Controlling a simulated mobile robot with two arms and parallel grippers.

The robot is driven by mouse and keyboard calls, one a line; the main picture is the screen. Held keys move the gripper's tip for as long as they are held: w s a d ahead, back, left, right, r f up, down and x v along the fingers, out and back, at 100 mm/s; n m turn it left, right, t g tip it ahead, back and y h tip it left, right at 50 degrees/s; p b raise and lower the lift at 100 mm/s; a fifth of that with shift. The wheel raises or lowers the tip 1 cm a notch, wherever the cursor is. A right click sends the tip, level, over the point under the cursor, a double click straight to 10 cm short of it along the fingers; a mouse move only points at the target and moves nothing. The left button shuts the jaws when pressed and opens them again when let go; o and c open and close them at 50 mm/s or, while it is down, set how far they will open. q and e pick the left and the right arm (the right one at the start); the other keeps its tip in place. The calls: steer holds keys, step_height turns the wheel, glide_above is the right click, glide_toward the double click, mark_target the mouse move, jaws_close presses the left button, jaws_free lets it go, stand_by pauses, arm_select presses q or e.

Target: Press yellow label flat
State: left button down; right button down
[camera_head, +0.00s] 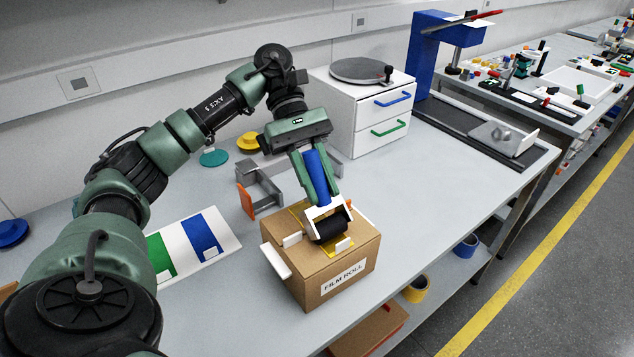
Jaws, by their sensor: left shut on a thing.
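My left gripper (319,178) is shut on the blue handle of a roller (328,228), which has a white frame and a black drum. The handle slants down and the drum is at the top of a brown cardboard box (283,257) marked "FILM ROLL". A yellow label (337,251) lies on the box top; the drum and frame hide its middle. I cannot tell how firmly the drum touches the label. My right gripper is not in view.
A grey bracket (262,184) stands behind the box. A white board (222,230) with blue and green strips lies to the left. A white drawer unit (364,137) stands behind. The table is clear to the right of the box.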

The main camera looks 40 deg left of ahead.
mark_target(316, 159)
arm_select(q)
steer(key=shift+d, duration=0.1)
steer(key=shift+w+a+r+p, duration=0.1)
steer(key=shift+a+r+p, duration=0.1)
steer(key=shift+r+p, duration=0.55)
steer(key=shift+w+a+r+p, duration=0.1)
steer(key=shift+a+r+p, duration=0.15)
steer(key=shift+r, duration=0.85)
steer(key=shift+a+r+p, duration=0.2)
steer(key=shift+r+p, duration=0.25)
steer(key=shift+r, duration=0.5)
steer(key=shift+a+r+p, duration=0.15)
steer(key=shift+r+p, duration=0.4)
steer(key=shift+r, duration=0.1)
steer(key=shift+a+r+p, duration=0.15)
steer(key=shift+r+p, duration=0.35)
steer(key=shift+r, duration=0.1)
